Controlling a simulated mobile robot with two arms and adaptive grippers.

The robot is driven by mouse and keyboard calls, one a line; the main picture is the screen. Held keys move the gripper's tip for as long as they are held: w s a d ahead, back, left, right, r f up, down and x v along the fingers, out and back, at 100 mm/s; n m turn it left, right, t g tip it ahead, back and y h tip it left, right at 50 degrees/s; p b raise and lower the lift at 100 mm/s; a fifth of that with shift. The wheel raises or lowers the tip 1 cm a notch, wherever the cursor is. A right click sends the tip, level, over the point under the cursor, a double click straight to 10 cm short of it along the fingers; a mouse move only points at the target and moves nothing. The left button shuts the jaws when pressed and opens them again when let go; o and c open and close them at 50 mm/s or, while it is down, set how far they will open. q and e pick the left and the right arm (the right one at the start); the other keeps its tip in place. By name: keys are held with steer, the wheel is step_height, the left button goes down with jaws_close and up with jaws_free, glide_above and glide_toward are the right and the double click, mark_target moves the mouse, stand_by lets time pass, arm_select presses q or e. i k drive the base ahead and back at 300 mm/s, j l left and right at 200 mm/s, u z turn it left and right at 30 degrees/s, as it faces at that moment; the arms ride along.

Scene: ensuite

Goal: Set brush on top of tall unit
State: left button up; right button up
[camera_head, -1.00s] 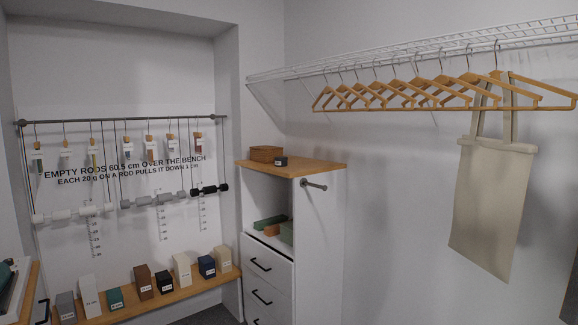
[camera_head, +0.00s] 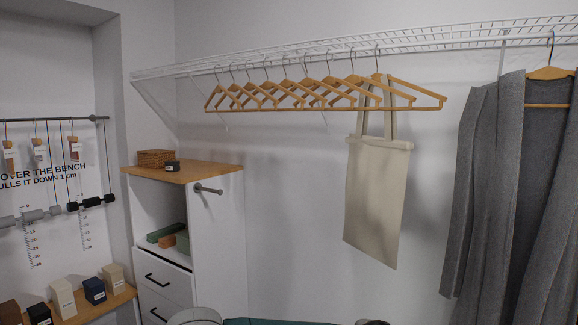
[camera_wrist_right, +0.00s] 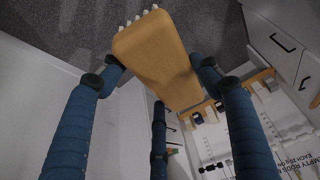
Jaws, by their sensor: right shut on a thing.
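The brush (camera_wrist_right: 158,45) has a tan wooden body with a row of white bristle tufts along its far edge. In the right wrist view, my right gripper (camera_wrist_right: 160,78) is shut on it, with blue fingers on both sides of the wood. The tall unit (camera_head: 222,245) is white with a wooden top (camera_head: 190,172), left of centre in the head view. A woven basket (camera_head: 156,158) and a small dark block (camera_head: 172,166) stand on the left part of that top; its right part is bare. The brush and right gripper cannot be made out in the head view. My left gripper is out of view.
A peg (camera_head: 208,190) sticks out from the unit's side. Wooden hangers (camera_head: 300,96), a beige bag (camera_head: 376,200) and a grey cardigan (camera_head: 510,180) hang from the wire shelf (camera_head: 400,48). Bench blocks (camera_head: 95,290) stand at the left. Cut-off shapes at the bottom edge are unclear.

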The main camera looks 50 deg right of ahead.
mark_target(197, 172)
steer(key=z, duration=0.4)
steer(key=i+z, duration=0.1)
steer(key=z, duration=0.3)
steer(key=j+z, duration=0.1)
steer(key=z, duration=0.35)
steer(key=i+j+z, duration=0.1)
steer(key=z, duration=0.3)
steer(key=j+z, duration=0.1)
steer(key=z, duration=0.3)
steer(key=i+j, duration=0.15)
steer(key=j, duration=0.3)
steer(key=i+j, duration=0.1)
steer(key=j, duration=0.4)
steer(key=i+j, duration=0.15)
steer(key=j, duration=0.3)
steer(key=i+j, duration=0.1)
steer(key=j, duration=0.4)
steer(key=i+j+z, duration=0.1)
steer(key=j, duration=0.35)
steer(key=i+j, duration=0.15)
steer(key=j, duration=0.3)
